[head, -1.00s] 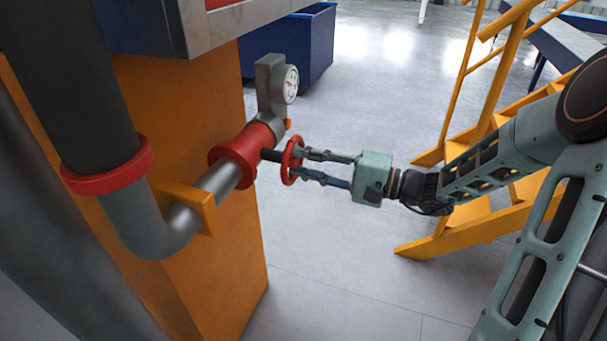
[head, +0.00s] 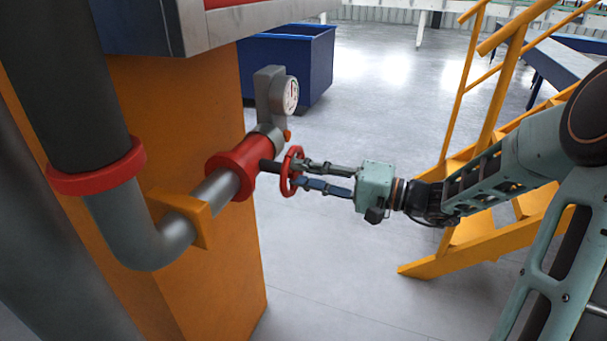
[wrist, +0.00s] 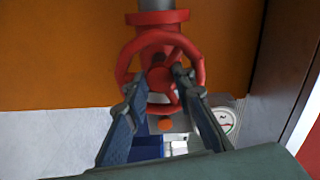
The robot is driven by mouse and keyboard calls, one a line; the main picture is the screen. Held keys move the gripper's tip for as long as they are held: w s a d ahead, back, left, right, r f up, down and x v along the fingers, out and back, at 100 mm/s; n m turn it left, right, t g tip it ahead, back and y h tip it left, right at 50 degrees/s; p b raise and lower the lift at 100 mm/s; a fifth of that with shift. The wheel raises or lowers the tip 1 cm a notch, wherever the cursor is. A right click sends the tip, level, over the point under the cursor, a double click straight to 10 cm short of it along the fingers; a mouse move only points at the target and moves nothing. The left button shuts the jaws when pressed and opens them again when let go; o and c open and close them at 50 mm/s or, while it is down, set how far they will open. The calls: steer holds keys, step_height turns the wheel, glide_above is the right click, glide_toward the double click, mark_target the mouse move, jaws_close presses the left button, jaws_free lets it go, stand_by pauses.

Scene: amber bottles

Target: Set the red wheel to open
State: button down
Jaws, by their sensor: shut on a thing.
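The red wheel (head: 291,171) stands on a dark stem at the end of the red valve body (head: 240,167), on a grey pipe. My gripper (head: 298,174) reaches it from the right and is shut on the wheel, with its two fingers at the rim. The fingertips hide small parts of the rim. No open mark shows on the wheel.
A round gauge (head: 290,95) stands just above the valve. An orange cabinet (head: 190,120) is behind the pipe. Yellow stairs (head: 470,215) stand behind my arm on the right. A blue bin (head: 287,62) is at the back. The floor between is clear.

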steer(key=c, duration=1.9)
jaws_free()
steer(key=shift+d, duration=0.15)
steer(key=v, duration=1.2)
